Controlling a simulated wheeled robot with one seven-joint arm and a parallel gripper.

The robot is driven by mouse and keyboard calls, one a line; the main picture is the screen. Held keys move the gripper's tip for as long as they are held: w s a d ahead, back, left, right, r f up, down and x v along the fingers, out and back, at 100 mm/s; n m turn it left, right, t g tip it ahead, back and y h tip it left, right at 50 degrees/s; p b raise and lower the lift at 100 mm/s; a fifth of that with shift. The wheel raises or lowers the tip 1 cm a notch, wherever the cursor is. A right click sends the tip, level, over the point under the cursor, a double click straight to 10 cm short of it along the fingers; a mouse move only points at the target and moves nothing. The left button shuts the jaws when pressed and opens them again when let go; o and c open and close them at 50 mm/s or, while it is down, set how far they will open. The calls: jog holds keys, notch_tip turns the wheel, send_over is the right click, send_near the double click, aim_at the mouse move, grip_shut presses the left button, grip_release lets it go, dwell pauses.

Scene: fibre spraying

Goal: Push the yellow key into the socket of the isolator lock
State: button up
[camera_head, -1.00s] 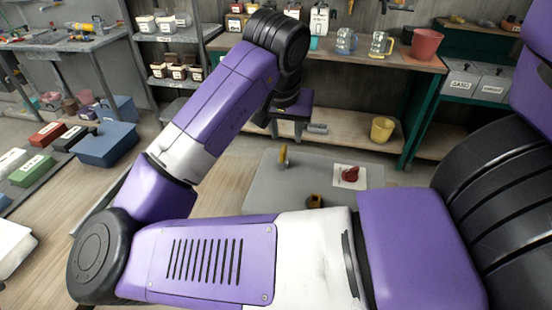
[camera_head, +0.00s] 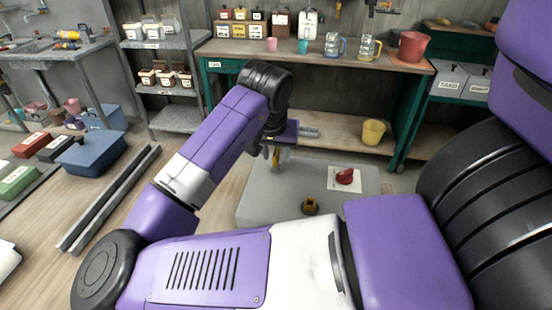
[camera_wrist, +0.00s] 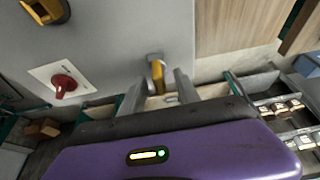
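The yellow key (camera_head: 276,158) stands upright on the grey panel top, and shows in the wrist view (camera_wrist: 156,72) with a grey metal part beside it. My gripper (camera_wrist: 158,86) is open, its two fingers on either side of the key with gaps visible. Whether the fingertips are level with the key is unclear. In the head view my gripper (camera_head: 266,151) points down close to the key, partly overlapping it. The isolator lock (camera_head: 310,205), yellow and dark, sits nearer on the same panel and shows at the wrist view's top left (camera_wrist: 46,10). Its socket is not clear.
A red knob on a white plate (camera_head: 345,178) is on the grey panel (camera_head: 258,205), right of the key. Behind stands a green-framed workbench (camera_head: 225,60) with cups and a red bucket. A yellow bucket (camera_head: 373,131) is on its lower shelf. Metal bars lie on the floor at left.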

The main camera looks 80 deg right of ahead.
grip_shut()
jog(key=shift+r, duration=0.15)
